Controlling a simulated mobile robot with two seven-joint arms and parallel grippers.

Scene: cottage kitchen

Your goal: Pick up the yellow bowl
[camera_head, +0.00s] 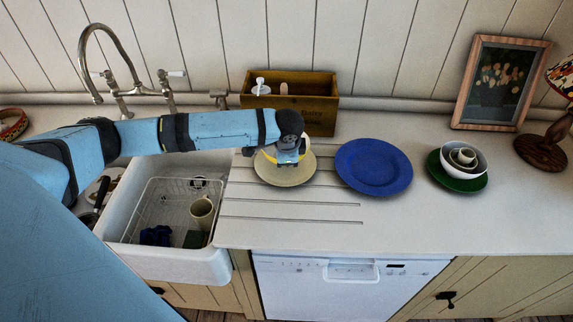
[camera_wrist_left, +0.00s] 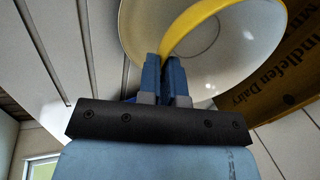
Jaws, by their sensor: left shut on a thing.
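The yellow bowl (camera_head: 269,155) is mostly hidden behind my left gripper (camera_head: 286,158) in the head view, over a cream plate (camera_head: 285,179). In the left wrist view the bowl (camera_wrist_left: 192,27) shows a yellow band and a pale, glossy surface. My left gripper (camera_wrist_left: 165,68) is shut on the bowl's edge, with the band running up from between the fingertips. I cannot tell whether the bowl touches the plate. My right gripper is not in view.
A wooden box (camera_head: 318,108) stands close behind. A blue plate (camera_head: 374,166) lies to the right, then white bowls (camera_head: 480,161) on a green plate (camera_head: 447,181). The sink (camera_head: 129,230) with a wire rack and a cup (camera_head: 202,214) is to the left. The front counter is clear.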

